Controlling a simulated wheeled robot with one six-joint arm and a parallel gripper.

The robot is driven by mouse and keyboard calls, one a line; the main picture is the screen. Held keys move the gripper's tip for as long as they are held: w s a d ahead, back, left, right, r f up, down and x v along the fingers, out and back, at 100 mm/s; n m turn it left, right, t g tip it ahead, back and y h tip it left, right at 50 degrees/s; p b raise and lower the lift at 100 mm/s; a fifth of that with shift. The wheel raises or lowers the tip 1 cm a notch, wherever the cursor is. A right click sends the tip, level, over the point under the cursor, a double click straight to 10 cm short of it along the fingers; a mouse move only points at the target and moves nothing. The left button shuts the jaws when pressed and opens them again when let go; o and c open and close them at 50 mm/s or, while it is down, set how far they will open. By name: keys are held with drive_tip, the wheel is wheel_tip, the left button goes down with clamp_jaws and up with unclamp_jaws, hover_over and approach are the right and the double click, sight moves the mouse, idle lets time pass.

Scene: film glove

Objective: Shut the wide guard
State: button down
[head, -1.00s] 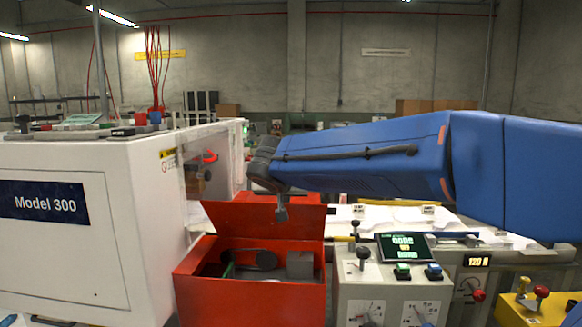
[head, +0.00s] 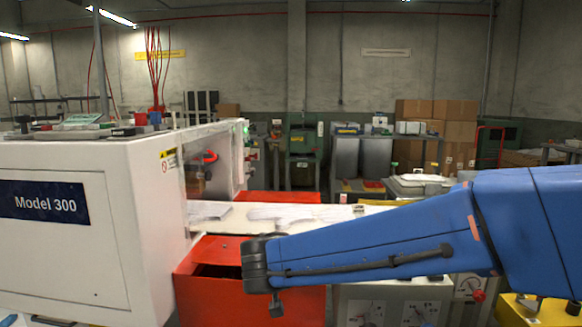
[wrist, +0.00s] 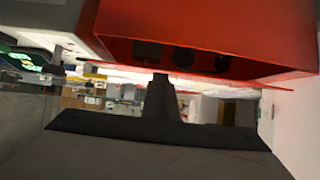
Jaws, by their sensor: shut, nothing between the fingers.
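The wide guard looks to be the red lid (head: 215,249) of the red box (head: 210,300) beside the white machine. The lid is tilted down low over the box, and a dark gap shows between its front edge and the box front. My arm hides its right part. My gripper (head: 277,306) is shut and empty, and in the head view its tip overlaps the red front of the box. I cannot tell whether it touches lid or box. In the wrist view the finger (wrist: 160,98) points toward the red box (wrist: 215,28), whose dark opening shows.
The white machine (head: 140,210) marked Model 300 stands close on the left. A grey control panel (head: 385,305) stands right of the box, partly behind my arm. A pale conveyor (head: 290,214) with papers lies behind the box.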

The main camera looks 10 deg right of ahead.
drive_tip(key=shift+s+a+f, duration=0.1)
drive_tip(key=shift+s+f, duration=0.1)
drive_tip(key=shift+f, duration=0.75)
drive_tip(key=shift+s+f, duration=0.15)
drive_tip(key=shift+f, duration=0.75)
drive_tip(key=shift+r, duration=0.1)
